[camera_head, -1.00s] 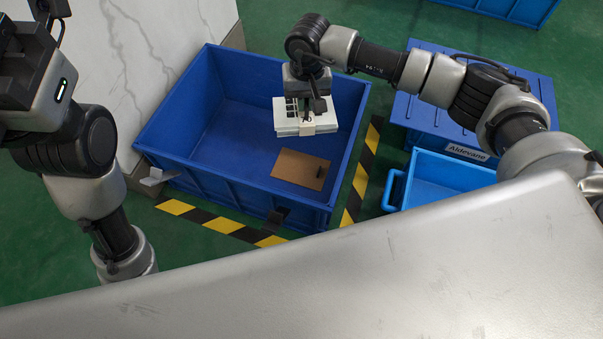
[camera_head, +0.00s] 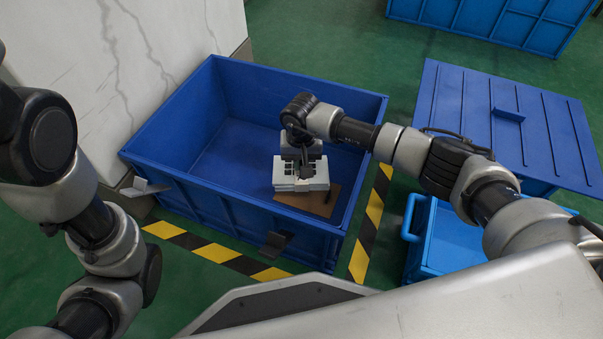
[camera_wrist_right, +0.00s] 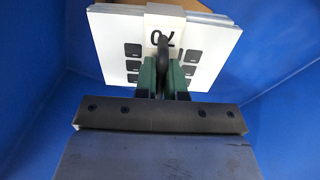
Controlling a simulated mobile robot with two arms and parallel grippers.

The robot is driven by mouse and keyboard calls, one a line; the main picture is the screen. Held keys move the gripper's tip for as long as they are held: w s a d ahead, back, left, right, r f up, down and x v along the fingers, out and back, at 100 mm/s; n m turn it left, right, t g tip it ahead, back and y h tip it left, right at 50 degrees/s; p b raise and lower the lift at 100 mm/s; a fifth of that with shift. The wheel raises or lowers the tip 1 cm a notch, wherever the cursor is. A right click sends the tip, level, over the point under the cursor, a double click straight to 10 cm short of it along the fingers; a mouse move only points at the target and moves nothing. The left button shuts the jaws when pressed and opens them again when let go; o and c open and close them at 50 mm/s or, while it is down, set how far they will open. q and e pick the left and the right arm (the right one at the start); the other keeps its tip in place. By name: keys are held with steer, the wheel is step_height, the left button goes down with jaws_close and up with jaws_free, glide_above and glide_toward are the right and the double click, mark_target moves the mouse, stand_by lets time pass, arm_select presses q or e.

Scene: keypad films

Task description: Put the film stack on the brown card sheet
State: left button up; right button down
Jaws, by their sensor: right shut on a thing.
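The film stack (camera_head: 300,184) is a white block of sheets with dark key squares and a pale band around it. My right gripper (camera_head: 304,168) is shut on the film stack inside the large blue crate (camera_head: 212,196). My left gripper is out of view.
The crate's walls surround the right gripper. A light blue bin (camera_head: 440,240) and a blue lidded box (camera_head: 500,120) stand to the right. Black and yellow tape (camera_head: 368,225) marks the green floor. A white marbled block (camera_head: 110,75) stands at the left.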

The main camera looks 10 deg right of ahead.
steer(key=shift+f+b, duration=1.35)
steer(key=shift+f, duration=0.75)
steer(key=c, duration=1.2)
jaws_free()
steer(key=shift+r, duration=0.15)
